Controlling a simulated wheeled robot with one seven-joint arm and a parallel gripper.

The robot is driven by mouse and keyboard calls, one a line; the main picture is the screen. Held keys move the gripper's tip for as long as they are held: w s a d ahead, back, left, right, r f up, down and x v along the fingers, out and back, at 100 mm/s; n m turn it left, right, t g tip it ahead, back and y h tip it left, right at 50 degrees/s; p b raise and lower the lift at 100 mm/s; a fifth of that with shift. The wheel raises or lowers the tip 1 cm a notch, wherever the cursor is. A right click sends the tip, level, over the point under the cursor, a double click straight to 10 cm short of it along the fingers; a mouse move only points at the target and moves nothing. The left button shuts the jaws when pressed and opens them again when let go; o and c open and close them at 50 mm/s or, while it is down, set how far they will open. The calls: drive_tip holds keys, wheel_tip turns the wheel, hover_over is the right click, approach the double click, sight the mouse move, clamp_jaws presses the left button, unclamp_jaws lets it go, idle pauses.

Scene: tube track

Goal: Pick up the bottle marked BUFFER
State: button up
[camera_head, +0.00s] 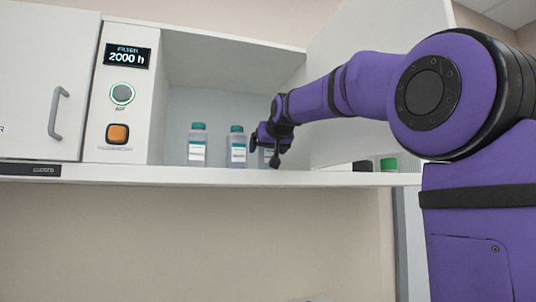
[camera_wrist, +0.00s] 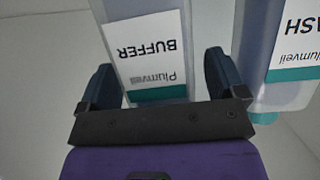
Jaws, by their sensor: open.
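The bottle marked BUFFER (camera_wrist: 150,55) has a clear body and a white label with a teal band, upside down in the wrist view. It stands between the two fingers of my gripper (camera_wrist: 159,78), with a gap on each side. My gripper is open and not closed on it. In the head view my gripper (camera_head: 264,154) is in front of the rightmost bottle (camera_head: 268,153) in the cabinet bay and hides most of it; its label cannot be read there.
A bottle with a label ending in "ASH" (camera_wrist: 294,45) stands close beside the right finger in the wrist view. In the head view two teal-capped bottles (camera_head: 197,146) (camera_head: 237,148) stand left of my gripper on the shelf (camera_head: 200,174). A green-capped item (camera_head: 389,164) is farther right.

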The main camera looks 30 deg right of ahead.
drive_tip(key=shift+c, duration=0.5)
drive_tip(key=c, duration=1.1)
drive_tip(key=shift+o, duration=0.2)
drive_tip(key=shift+r, duration=0.15)
